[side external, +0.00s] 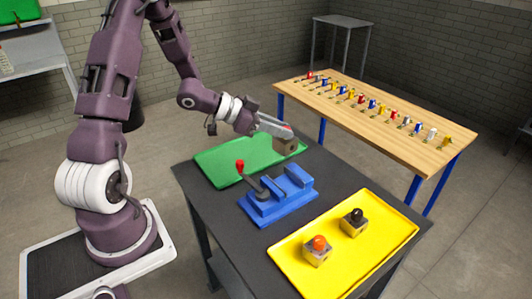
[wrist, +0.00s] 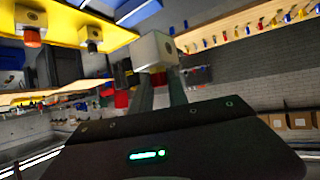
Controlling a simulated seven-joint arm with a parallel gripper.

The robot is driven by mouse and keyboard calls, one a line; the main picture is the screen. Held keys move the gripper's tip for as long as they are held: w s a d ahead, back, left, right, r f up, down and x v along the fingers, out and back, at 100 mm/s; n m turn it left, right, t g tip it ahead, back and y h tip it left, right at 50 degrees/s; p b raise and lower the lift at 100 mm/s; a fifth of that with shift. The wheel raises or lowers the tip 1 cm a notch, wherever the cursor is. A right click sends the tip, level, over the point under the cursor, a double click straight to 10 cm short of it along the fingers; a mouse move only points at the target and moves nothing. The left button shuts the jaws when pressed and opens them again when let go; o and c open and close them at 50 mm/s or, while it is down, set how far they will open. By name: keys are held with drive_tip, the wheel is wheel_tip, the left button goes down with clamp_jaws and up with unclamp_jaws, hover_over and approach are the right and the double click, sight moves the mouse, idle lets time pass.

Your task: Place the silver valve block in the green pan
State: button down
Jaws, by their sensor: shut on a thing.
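My gripper (side external: 279,133) is shut on the silver valve block (side external: 285,147), which looks brownish-grey in the side view. The block hangs at the fingertips, above the right end of the green pan (side external: 222,166) or its edge; its exact height is hard to tell. A red part shows at the block beside the fingers. The visible part of the green pan is empty.
A blue vise (side external: 278,196) with a red-knobbed lever stands between the green pan and a yellow tray (side external: 377,255). The tray holds one block with an orange-red knob (side external: 318,249) and one with a black knob (side external: 354,222). A wooden table (side external: 385,115) behind carries several coloured small parts.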

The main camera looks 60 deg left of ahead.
drive_tip(key=w+a+f+n+t+y, duration=0.1)
drive_tip(key=w+a+n+y, duration=0.15)
drive_tip(key=a, duration=0.45)
drive_tip(key=n+y, duration=0.5)
drive_tip(key=y, duration=0.1)
hover_over(248, 155)
wheel_tip(248, 155, down, 12)
drive_tip(key=shift+f, duration=0.15)
drive_tip(key=shift+f, duration=0.1)
drive_tip(key=c, duration=1.3)
unclamp_jaws()
